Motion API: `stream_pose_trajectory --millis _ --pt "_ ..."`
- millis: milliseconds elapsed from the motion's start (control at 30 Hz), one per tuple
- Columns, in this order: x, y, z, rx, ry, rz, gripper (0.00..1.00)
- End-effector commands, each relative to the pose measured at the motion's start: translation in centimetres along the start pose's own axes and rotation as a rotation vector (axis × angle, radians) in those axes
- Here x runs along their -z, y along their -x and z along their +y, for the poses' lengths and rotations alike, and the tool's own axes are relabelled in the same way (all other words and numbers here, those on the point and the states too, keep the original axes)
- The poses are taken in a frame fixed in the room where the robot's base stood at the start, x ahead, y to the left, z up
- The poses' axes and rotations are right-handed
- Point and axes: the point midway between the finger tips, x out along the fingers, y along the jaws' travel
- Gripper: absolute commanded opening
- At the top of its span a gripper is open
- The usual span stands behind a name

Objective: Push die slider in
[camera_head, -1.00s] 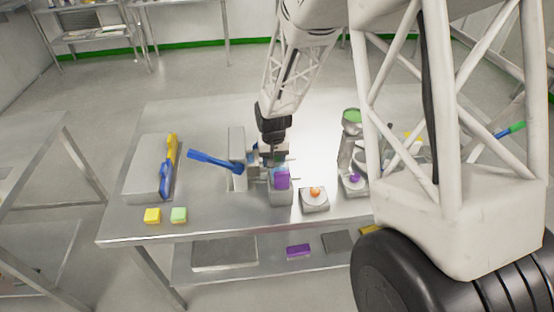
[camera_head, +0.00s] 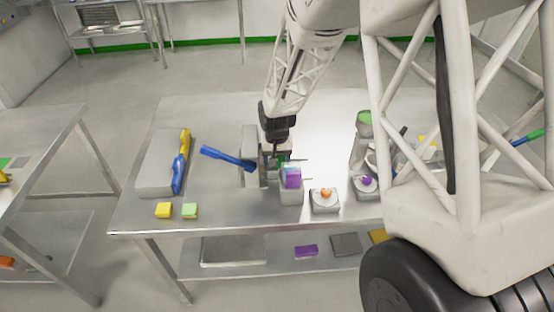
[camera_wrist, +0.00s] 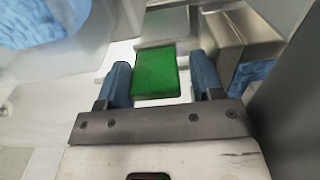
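My gripper (camera_head: 280,153) points down at a small grey fixture with a blue lever (camera_head: 227,158) on the table. In the wrist view its two blue-padded fingers (camera_wrist: 162,85) are apart, with a green block (camera_wrist: 155,74) between their tips. A gap shows on the block's right side; contact on the left is unclear. A purple block (camera_head: 292,178) sits on a grey block just in front of the gripper. I cannot tell for sure which part is the die slider; the gripper and arm hide part of the fixture.
A grey box with a yellow and blue handle (camera_head: 181,165) lies at left. A grey box with an orange knob (camera_head: 326,194) and a purple-knobbed one (camera_head: 367,183) stand to the right.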

Motion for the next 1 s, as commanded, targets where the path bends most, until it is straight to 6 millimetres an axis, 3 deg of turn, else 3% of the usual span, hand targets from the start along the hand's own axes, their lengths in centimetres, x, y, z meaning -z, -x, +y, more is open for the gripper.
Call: stream_pose_trajectory --millis 267,700,1000 --pt "0.1 2.0 0.0 0.0 0.0 0.002 0.6" --pt "0.0 7.0 0.0 0.0 0.0 0.001 0.6" --pt "0.0 7.6 0.0 0.0 0.0 0.0 0.6"
